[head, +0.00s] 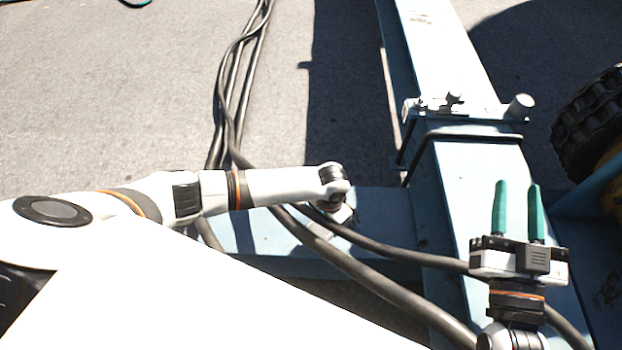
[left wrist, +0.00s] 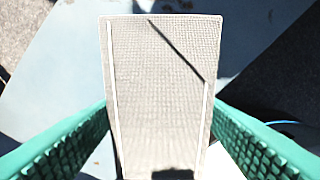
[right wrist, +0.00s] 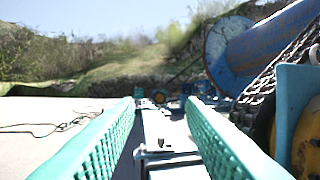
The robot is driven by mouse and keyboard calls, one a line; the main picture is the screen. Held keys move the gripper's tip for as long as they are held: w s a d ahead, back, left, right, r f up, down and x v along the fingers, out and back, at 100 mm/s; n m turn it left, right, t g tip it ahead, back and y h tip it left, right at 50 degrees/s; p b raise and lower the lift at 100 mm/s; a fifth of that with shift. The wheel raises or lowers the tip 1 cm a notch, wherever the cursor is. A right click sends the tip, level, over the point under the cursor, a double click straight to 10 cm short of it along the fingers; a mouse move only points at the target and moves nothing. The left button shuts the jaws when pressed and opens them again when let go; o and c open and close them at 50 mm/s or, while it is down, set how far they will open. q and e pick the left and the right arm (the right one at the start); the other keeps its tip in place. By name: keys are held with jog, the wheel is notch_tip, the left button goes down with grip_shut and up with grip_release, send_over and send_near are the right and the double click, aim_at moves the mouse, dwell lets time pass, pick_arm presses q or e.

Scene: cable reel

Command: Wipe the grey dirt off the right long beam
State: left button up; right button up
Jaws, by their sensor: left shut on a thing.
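The right long beam (head: 465,190), pale blue steel, runs from the top of the head view down to the bottom right. Faint marks show near its far end; I cannot tell whether they are grey dirt. My left gripper (head: 340,213) hangs over the blue cross beam, left of the long beam, its fingers mostly hidden by the wrist. In the left wrist view it is shut on a pale woven cloth (left wrist: 160,85) with white stripes, a blue surface behind it. My right gripper (head: 517,212) is open and empty above the long beam, fingers pointing along it.
A clamp bracket with pegs (head: 465,110) crosses the long beam. Thick black cables (head: 350,262) run across the cross beam (head: 385,210) and under my right wrist. A black tyre (head: 590,120) stands at the right. Open asphalt (head: 110,100) lies at the left.

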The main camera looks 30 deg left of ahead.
pick_arm(q)
jog(key=shift+r+p, duration=0.3)
jog(key=shift+r, duration=0.05)
jog(key=shift+r+p, duration=0.25)
jog(key=shift+p, duration=0.05)
jog(key=shift+r+p, duration=0.3)
jog(key=shift+p, duration=0.15)
pick_arm(e)
notch_tip(320, 180, down, 8)
jog(key=s+d+g+h, duration=0.1)
jog(key=d+g+h, duration=0.1)
jog(key=g, duration=0.4)
jog(key=shift+f, duration=0.1)
pick_arm(q)
jog(key=shift+r, duration=0.15)
pick_arm(e)
jog(key=shift+d, duration=0.1)
